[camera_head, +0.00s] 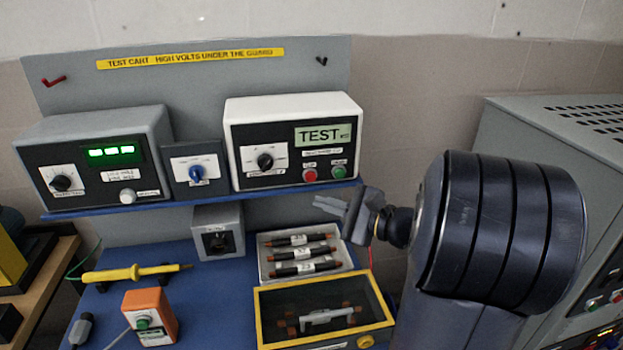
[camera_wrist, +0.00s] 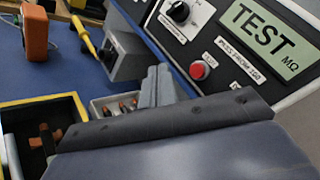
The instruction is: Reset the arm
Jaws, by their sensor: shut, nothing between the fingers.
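My gripper (camera_head: 330,205) is in the head view, in front of the lower right of the white test box and above the right end of the fuse tray. Its fingers point left and are closed with nothing between them. In the wrist view my gripper's fingers (camera_wrist: 158,85) show in the middle, pointing away over the tray. My dark arm reaches in from the right in the head view and hides part of the wall and the grey cabinet behind it.
The white test box (camera_head: 290,110) reads TEST. A grey meter (camera_head: 100,125) stands left. Below are a tray (camera_head: 265,262) of dark cylinders, a yellow-rimmed box (camera_head: 265,325), an orange button box (camera_head: 165,312) and a yellow probe (camera_head: 125,274). A grey cabinet (camera_head: 500,130) stands right.

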